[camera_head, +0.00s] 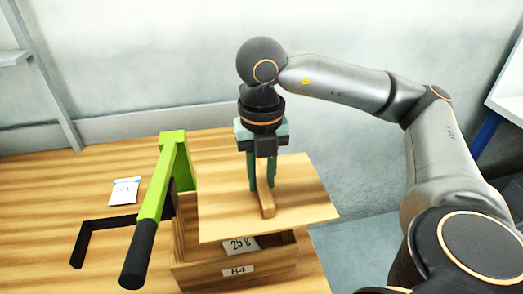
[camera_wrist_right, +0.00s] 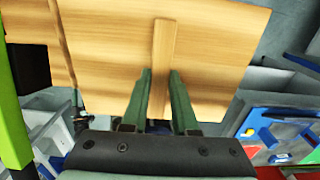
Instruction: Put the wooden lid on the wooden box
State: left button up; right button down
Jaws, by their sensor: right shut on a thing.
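The wooden lid (camera_head: 225,207) is a flat, light board with a bar handle (camera_head: 266,203) on top. My right gripper (camera_head: 262,186) points down and is shut on that handle. The lid appears held above the wooden box (camera_head: 200,276), shifted to the right of it in the head view. The lid also fills the upper right wrist view (camera_wrist_right: 215,50). My left gripper is not in view.
A green lever with a black grip (camera_head: 155,200) stands close to the left of the box and lid. A black angled bracket (camera_head: 85,235) and a white packet (camera_head: 125,191) lie further left on the wooden table (camera_head: 50,205). The wall is behind.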

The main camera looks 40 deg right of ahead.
aim_at(226, 196)
jog(key=shift+f+b, duration=1.2)
jog(key=shift+f, duration=0.7)
jog(key=shift+w+a+r+p, duration=0.2)
jog(key=shift+a+r+p, duration=0.05)
jog(key=shift+a+p, duration=0.05)
jog(key=shift+w+a+f+p, duration=0.1)
jog(key=shift+w+a+p, duration=0.3)
jog(key=shift+a, duration=0.45)
jog(key=shift+w+a+r+p, duration=0.1)
jog(key=shift+w+a+p, duration=0.05)
jog(key=shift+w+a, duration=0.6)
jog(key=shift+w+a+f+p, duration=0.1)
jog(key=shift+w+a+p, duration=0.25)
jog(key=shift+a, duration=0.6)
jog(key=shift+d+f+b, duration=0.1)
jog(key=shift+f+b, duration=0.55)
jog(key=shift+b, duration=0.15)
jog(key=shift+f+b, duration=0.5)
jog(key=shift+b, duration=0.05)
jog(key=c, duration=0.6)
grip_release()
jog(key=shift+r, duration=0.1)
